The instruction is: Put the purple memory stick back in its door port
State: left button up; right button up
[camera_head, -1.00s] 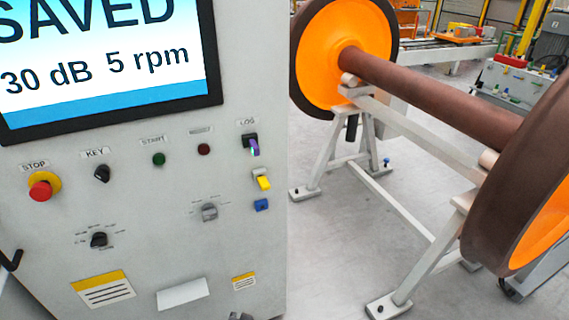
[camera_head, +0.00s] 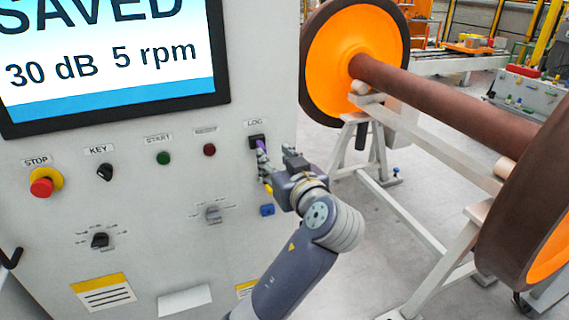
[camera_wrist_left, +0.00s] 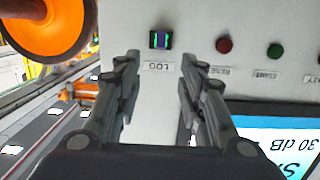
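The purple memory stick (camera_head: 261,146) sticks out of the dark port under the LOG label on the grey cabinet door. I cannot tell how deep the stick sits. My left gripper (camera_head: 276,157) is in front of the port and partly covers the stick in the head view. In the left wrist view its fingers (camera_wrist_left: 160,62) are spread, with the stick beyond the tips and nothing between them. My right gripper is not in view.
A yellow piece (camera_head: 268,189), mostly hidden by my gripper, and a blue piece (camera_head: 267,210) are below the port. A red stop button (camera_head: 42,187), knobs and a screen (camera_head: 110,60) share the panel. A wheelset (camera_head: 440,105) on a stand is at the right.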

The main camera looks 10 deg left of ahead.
aim_at(264, 149)
pick_arm(q)
jog(key=p+x, duration=0.2)
jog(key=x, duration=0.7)
jog(key=shift+w+a+f+p, duration=0.1)
jog(key=shift+w+a+p, duration=0.05)
jog(key=shift+p, duration=0.15)
jog(key=shift+w+a+f, duration=0.2)
jog(key=shift+w+a, duration=0.1)
jog(key=shift+w, duration=0.2)
grip_shut()
jog(key=shift+s+d+f, duration=0.1)
jog(key=shift+s+d, duration=0.1)
jog(key=shift+s, duration=0.05)
jog(key=shift+s+d, duration=0.4)
jog(key=shift+s, duration=0.15)
jog(key=shift+s, duration=0.1)
jog(key=shift+v, duration=1.2)
